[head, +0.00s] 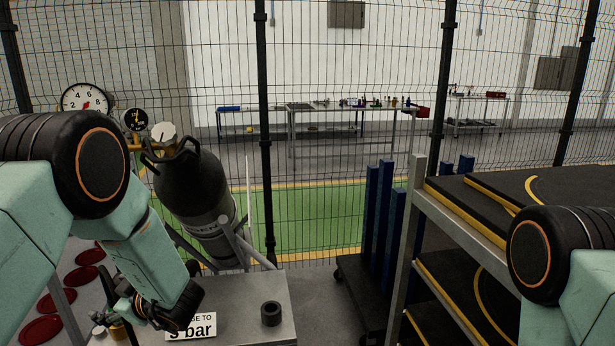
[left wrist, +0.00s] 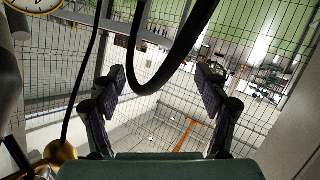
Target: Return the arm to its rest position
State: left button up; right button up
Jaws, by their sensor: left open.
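My left arm (head: 150,240) reaches down in from the left in the head view. My left gripper (head: 122,312) is low at the left, partly hidden by its own wrist, above or beside the grey bench. In the left wrist view my left gripper (left wrist: 162,88) has its two fingers spread wide, with nothing held between them. A black hose (left wrist: 178,60) curves across the upper part of that view; I cannot tell its distance from the fingers. My right arm (head: 550,255) shows at the right edge of the head view; its gripper is out of view.
A dark gas cylinder (head: 190,190) leans behind my left arm, near a large gauge (head: 85,101) and small gauge (head: 135,119). The bench (head: 240,295) bears a black ring (head: 271,313) and a "bar" sign (head: 190,326). A shelf rack (head: 455,215) stands right; a mesh fence (head: 330,130) behind.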

pick_arm(q)
jog(key=s+d+f+m+h+b, duration=0.2)
jog(key=s+d+f+m, duration=0.15)
jog(key=f, duration=0.45)
jog(key=s+d+f+m+h+b, duration=0.25)
jog(key=s+f+m, duration=0.2)
jog(key=f, duration=0.35)
jog(key=s+d+f+m+h+b, duration=0.1)
jog(key=s+d+f+m+h, duration=0.3)
jog(key=f, duration=0.3)
jog(key=s+d+f+m+g+h+b, duration=0.1)
jog(key=s+d+f, duration=0.2)
jog(key=s, duration=0.5)
jog(key=s+d+f+m+g+h+b, duration=0.2)
jog(key=s+d+f, duration=0.1)
jog(key=s, duration=0.5)
jog(key=s+d+f+m+g+h+b, duration=0.1)
jog(key=s+d+f+m+g+b, duration=0.1)
jog(key=s, duration=0.7)
jog(key=d+f, duration=0.1)
jog(key=d, duration=0.1)
jog(key=shift+d+h, duration=0.35)
